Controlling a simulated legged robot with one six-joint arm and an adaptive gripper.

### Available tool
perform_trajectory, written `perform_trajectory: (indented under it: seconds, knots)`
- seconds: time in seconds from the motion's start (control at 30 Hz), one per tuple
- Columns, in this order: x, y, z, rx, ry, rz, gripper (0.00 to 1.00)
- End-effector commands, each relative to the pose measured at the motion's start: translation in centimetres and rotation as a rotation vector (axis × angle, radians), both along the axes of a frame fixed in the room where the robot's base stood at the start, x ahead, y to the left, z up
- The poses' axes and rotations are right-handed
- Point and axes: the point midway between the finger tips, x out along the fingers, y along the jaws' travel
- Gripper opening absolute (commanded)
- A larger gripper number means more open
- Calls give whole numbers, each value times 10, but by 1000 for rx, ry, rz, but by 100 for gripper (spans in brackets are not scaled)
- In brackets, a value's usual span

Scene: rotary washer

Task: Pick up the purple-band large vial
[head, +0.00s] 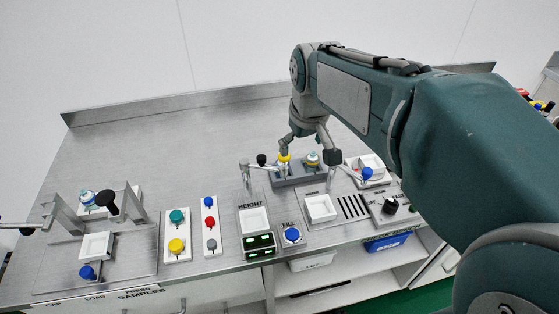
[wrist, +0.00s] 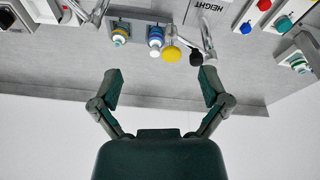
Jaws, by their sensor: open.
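Two vials with white and teal tops stand in a grey rack (wrist: 137,25) at the top of the wrist view. The right one (wrist: 156,38) has a blue-to-purple band and looks like the purple-band vial. The left one (wrist: 120,33) has a yellow-green band and also shows in the head view (head: 313,160). In the head view the purple-band vial is mostly hidden behind a yellow knob and my finger. My gripper (wrist: 160,74) is open and empty, its fingers wide apart, short of the vials; it also shows above the rack in the head view (head: 308,150).
A yellow knob (wrist: 172,54) and a black knob (wrist: 196,57) on a metal lever sit close beside the purple-band vial. Another vial (head: 88,198) lies tilted at the far left. Button panels (head: 177,232) stand in front. The rear bench (head: 190,125) is bare.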

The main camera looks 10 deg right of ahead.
Motion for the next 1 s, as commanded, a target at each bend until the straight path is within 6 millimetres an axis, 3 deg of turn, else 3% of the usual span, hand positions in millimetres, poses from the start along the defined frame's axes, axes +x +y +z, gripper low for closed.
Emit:
perform_trajectory:
  seconds: [0.2,0.6,0.8,1.0]
  knots:
    - [49,-1,-20,-11,77,57,96]
    - [126,-2,-76,-21,206,159,96]
    - [144,-3,-94,-22,237,188,96]
    - [146,-3,-114,-22,245,192,96]
